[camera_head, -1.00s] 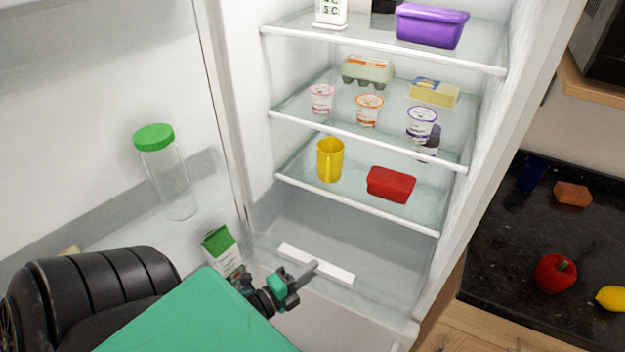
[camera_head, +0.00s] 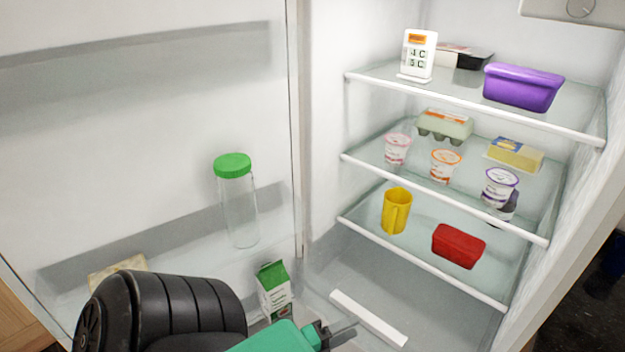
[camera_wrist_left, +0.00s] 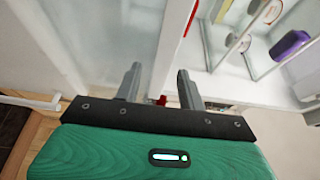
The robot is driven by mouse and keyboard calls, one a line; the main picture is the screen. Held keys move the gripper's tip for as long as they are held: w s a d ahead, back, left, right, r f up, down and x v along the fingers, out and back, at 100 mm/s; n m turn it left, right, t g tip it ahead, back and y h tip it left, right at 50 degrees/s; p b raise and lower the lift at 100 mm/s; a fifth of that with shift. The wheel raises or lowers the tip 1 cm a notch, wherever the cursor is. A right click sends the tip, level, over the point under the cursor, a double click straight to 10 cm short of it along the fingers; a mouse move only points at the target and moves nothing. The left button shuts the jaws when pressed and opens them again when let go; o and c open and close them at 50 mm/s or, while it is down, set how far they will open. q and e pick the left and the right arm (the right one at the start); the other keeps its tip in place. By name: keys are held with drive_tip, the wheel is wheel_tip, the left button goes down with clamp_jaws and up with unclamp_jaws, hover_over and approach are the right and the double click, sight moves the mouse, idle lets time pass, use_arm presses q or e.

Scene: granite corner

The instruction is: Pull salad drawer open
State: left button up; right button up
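The salad drawer is the clear bin at the bottom of the fridge, with a white handle strip (camera_head: 368,318) along its front. It looks shut in the head view. My left gripper (camera_head: 342,335) is low in the head view, its fingers close in front of the left half of the handle strip. Whether they touch it I cannot tell. In the left wrist view my left gripper (camera_wrist_left: 158,86) has its two fingers wide apart, with nothing held between them. My right gripper is not in view.
The open fridge door holds a green-lidded jar (camera_head: 238,205) and a green-white carton (camera_head: 273,290), close to my left gripper. Above the drawer, the lowest shelf holds a yellow mug (camera_head: 396,212) and a red tub (camera_head: 459,246). The fridge's right wall bounds the space.

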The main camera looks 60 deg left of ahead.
use_arm(q)
drive_tip(key=s+a+b, duration=0.1)
drive_tip(key=s+b, duration=0.1)
drive_tip(key=s, duration=0.8)
drive_tip(key=shift+s+a, duration=0.3)
drive_tip(key=shift+f, duration=0.15)
drive_tip(key=s+d+f+n+g+y, duration=0.15)
drive_tip(key=f+n+g, duration=0.3)
drive_tip(key=f, duration=1.25)
drive_tip(key=s+f+n+g+y, duration=0.25)
drive_tip(key=f+n, duration=0.35)
drive_tip(key=f, duration=1)
drive_tip(key=s+d+f+n+g, duration=0.3)
drive_tip(key=s+f+g, duration=0.2)
drive_tip(key=f, duration=0.6)
drive_tip(key=s+d+f+n+g+h, duration=0.1)
drive_tip(key=s+d+f+n+g, duration=0.3)
drive_tip(key=s+f, duration=0.5)
drive_tip(key=shift+s+f+g, duration=0.35)
drive_tip(key=shift+f+g, duration=0.05)
drive_tip(key=shift+f, duration=0.55)
